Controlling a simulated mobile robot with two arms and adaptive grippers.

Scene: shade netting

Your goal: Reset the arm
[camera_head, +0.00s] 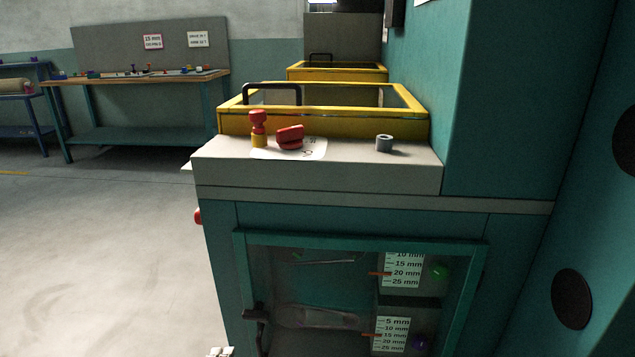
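Neither of my grippers can be made out in the head view, and no arm is clearly visible. A small pale object (219,351) is cut off by the bottom edge, and I cannot tell what it is. The task names no other object.
A teal cabinet (218,262) stands ahead with a grey top (350,168). On it are a red-and-yellow stamp-like piece (258,128), a red object (290,137) on paper and a grey ring (384,143). A yellow-framed box (330,126) stands behind. Open floor (95,265) lies left.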

